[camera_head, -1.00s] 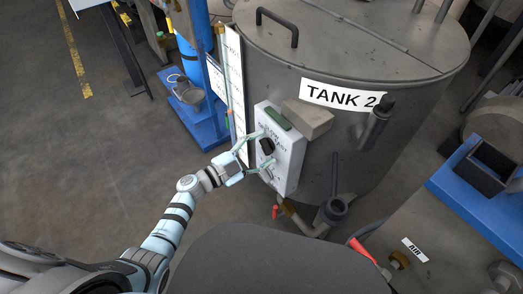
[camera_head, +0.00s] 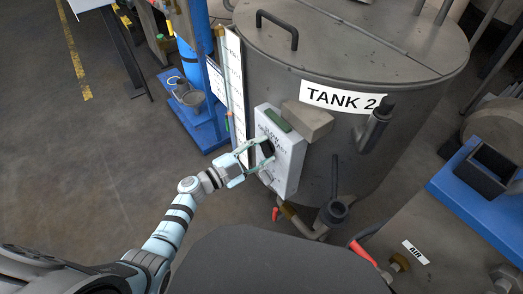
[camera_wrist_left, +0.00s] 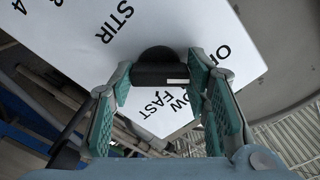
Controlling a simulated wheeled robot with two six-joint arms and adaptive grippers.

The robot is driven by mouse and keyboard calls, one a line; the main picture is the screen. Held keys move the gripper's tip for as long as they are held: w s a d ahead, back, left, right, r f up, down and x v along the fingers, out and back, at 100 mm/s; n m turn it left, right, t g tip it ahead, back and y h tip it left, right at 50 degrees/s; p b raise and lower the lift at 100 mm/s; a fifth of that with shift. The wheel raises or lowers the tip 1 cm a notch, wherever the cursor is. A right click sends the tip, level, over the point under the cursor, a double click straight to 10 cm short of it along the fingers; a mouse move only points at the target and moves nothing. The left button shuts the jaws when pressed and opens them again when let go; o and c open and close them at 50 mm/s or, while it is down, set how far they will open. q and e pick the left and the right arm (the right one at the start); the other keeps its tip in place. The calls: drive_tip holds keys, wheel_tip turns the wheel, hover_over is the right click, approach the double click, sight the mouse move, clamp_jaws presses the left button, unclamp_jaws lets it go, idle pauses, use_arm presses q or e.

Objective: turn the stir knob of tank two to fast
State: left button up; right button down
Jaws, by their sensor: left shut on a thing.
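The stir knob (camera_head: 267,148) is black and sits on the white control panel (camera_head: 288,165) on the side of tank two (camera_head: 350,150), a grey vessel lettered "TANK 2". My left gripper (camera_head: 258,158) is shut on the knob. In the left wrist view the knob (camera_wrist_left: 158,68) lies between the two teal-padded fingers of the left gripper (camera_wrist_left: 161,80). Its white mark is at the right end of the bar, toward the OFF and SLOW lettering. STIR, OFF, SLOW and FAST show around it, partly covered by fingers and knob. My right gripper is not in view.
A grey-brown block (camera_head: 308,121) sits by the panel's top edge. A dark pipe fitting (camera_head: 335,208) and red-handled valve (camera_head: 362,251) are low in front of the tank. The floor at left is open.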

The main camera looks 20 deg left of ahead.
use_arm(q)
drive_tip(key=m+b, duration=0.5)
drive_tip(key=m, duration=1.4)
drive_tip(key=shift+f, duration=0.1)
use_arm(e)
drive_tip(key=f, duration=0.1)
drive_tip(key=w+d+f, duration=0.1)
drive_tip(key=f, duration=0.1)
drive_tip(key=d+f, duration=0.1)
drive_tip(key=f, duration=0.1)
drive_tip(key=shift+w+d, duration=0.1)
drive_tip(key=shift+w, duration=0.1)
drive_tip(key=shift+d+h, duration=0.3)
